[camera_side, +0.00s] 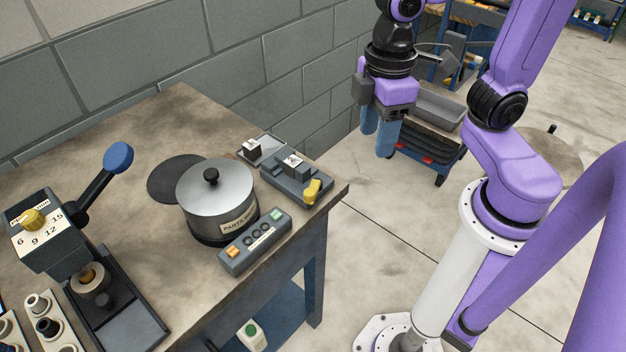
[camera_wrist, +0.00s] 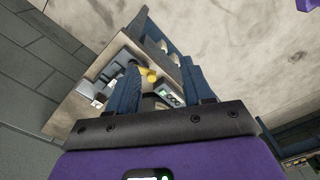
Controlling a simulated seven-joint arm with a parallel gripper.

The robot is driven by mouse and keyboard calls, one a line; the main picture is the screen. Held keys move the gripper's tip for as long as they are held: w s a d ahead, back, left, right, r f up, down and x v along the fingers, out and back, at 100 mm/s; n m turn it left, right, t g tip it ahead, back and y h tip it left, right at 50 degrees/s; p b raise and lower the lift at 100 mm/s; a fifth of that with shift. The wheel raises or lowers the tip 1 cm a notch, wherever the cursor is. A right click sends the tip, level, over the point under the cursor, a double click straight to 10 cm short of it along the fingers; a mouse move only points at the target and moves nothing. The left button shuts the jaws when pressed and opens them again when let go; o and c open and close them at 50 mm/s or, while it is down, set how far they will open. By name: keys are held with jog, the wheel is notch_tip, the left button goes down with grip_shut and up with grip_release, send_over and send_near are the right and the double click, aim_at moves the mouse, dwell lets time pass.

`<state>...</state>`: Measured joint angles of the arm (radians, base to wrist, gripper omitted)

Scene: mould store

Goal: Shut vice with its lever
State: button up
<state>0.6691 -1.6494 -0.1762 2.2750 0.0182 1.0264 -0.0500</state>
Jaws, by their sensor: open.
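The vice (camera_side: 287,178) is a small dark grey device near the table's right corner, with a pale-labelled block on top. Its short yellow lever (camera_side: 313,189) is at the right end, close to the table edge. In the wrist view the yellow lever (camera_wrist: 151,75) shows between my fingers, partly hidden near the left one. My gripper (camera_side: 379,138) has blue fingers pointing down. It is open and empty, in the air beyond the table's right edge, apart from the vice. Whether the vice jaws are apart is too small to tell.
A metal pot (camera_side: 216,198) stands left of the vice, with a button box (camera_side: 256,243) in front. A small tray (camera_side: 268,143) with a block lies behind the vice. A press with a blue-knobbed handle (camera_side: 118,157) stands at left. A block wall (camera_side: 160,55) runs behind the table.

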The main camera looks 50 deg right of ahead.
jog(key=m, duration=0.1)
send_near(310, 192)
notch_tip(310, 192, down, 8)
jog(key=shift+f, duration=0.25)
dwell(0.7)
